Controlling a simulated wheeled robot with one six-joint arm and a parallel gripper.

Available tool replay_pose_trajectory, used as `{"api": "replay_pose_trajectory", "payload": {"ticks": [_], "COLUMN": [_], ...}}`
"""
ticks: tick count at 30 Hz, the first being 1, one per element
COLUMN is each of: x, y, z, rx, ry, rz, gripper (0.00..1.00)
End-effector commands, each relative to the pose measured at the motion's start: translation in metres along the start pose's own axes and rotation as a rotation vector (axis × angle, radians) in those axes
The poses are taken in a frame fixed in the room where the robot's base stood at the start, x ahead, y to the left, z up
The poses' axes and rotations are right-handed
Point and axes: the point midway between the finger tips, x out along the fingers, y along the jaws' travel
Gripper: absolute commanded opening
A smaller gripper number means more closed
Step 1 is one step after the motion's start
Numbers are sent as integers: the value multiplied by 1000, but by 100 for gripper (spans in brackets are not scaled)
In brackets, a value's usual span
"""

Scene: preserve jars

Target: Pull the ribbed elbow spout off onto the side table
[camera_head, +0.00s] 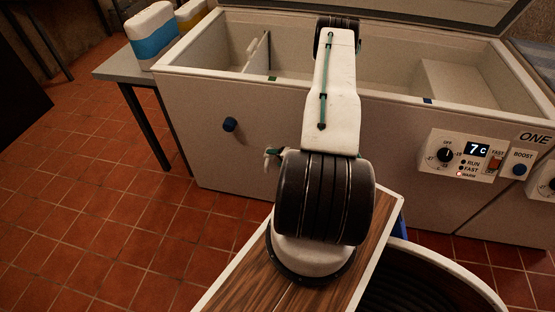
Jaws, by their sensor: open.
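I cannot make out a ribbed elbow spout in the head view. My gripper does not show; my own arm rises through the middle of the picture and its far end is hidden beyond the black elbow joint. A grey table (113,66) stands at the left, against the left end of the open chest freezer (195,108). It may be the side table. A white canister with a blue band (152,36) stands on it, with a yellow-and-white one (190,14) behind.
The freezer has a divider and a raised step inside, and a dark blue knob (230,124) on its front. Its control panel (463,156) reads 7 C. A round tub (480,290) with a dark inside is at bottom right. The tiled floor (100,200) at left is clear.

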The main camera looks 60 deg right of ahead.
Motion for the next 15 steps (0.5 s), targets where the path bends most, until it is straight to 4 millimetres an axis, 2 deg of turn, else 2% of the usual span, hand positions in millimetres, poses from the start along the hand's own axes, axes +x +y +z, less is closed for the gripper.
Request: {"api": "replay_pose_trajectory", "payload": {"ticks": [9,15], "x": [47,68], "y": [0,-1], "z": [2,1], "rx": [-5,-4], "ry": [-5,-3], "rz": [-1,-1], "gripper": [67,67]}}
